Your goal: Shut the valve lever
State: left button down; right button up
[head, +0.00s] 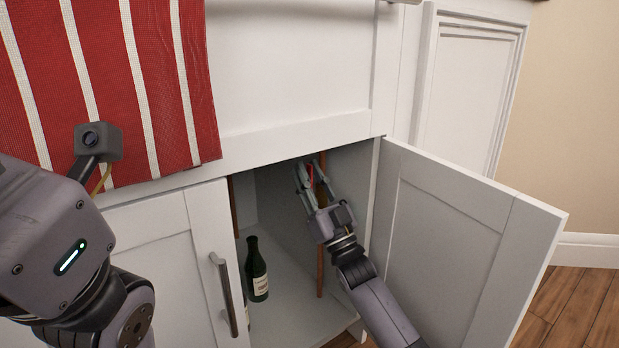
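The valve lever (309,172) shows as a small red piece inside the open cabinet, near the top of a vertical copper-brown pipe (320,268). My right gripper (308,172) reaches into the cabinet, with its fingers on either side of the red piece. The fingers stand apart; I cannot tell whether they touch the lever. The gripper hides much of the lever and the valve body, so the lever's angle is unclear. My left arm is at the left edge in front of the cabinet; its gripper fingers are not in view.
The right cabinet door (455,235) stands open to the right of my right arm. The left door (165,270) is shut. A green bottle (256,270) stands inside, left of the pipe. A red striped towel (115,80) hangs above at the left.

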jog(key=shift+c, duration=0.4)
grip_shut()
dwell(0.4)
